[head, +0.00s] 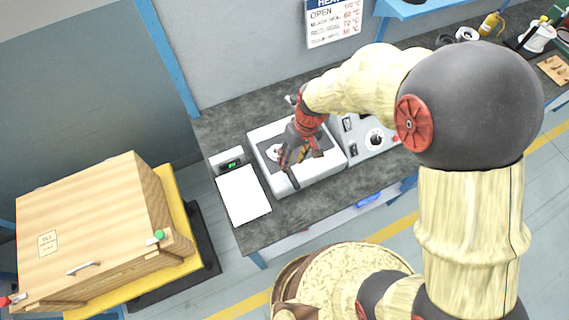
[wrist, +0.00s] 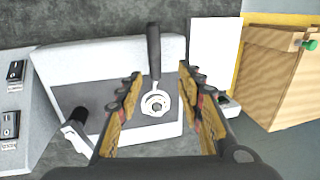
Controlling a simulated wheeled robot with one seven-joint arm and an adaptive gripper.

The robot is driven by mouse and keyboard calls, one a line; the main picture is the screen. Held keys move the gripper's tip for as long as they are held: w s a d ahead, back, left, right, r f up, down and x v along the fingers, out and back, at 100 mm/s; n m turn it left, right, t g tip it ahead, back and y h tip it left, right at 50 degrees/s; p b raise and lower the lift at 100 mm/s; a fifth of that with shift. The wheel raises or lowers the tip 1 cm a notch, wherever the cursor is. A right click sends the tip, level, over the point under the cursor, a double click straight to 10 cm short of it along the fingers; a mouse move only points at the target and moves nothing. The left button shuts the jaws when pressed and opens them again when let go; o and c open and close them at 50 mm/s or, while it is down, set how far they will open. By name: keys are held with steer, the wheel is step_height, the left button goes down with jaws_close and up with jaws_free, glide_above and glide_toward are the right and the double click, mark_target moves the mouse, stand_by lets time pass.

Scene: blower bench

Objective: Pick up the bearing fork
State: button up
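The bearing fork (wrist: 153,55) has a dark handle and a pale metal ring-shaped head. It lies on the white box-like bench unit (wrist: 95,68), its head over the dark grey top panel and its handle across the white rim. In the head view the fork's dark handle (head: 292,177) shows at the unit's front edge, partly beside my fingers. My gripper (wrist: 159,73) is open, with a finger on each side of the fork in the wrist view and nothing held. In the head view my gripper (head: 293,157) is over the unit. I cannot tell its exact height above the fork.
A control panel (head: 362,130) with a knob and switches adjoins the unit. A dark-handled lever-like part (wrist: 78,120) stands near the unit's other corner. A white sheet (head: 242,195) and a small display (head: 230,164) lie beside it. A wooden crate (head: 90,220) stands left of the bench.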

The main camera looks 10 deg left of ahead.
mark_target(289, 169)
steer(key=f, duration=0.5)
steer(key=a+f+b, duration=0.1)
steer(key=f, duration=0.1)
steer(key=shift+w+f, duration=0.15)
steer(key=shift+f, duration=0.05)
steer(key=shift+d, duration=0.1)
jaws_close()
stand_by(0.5)
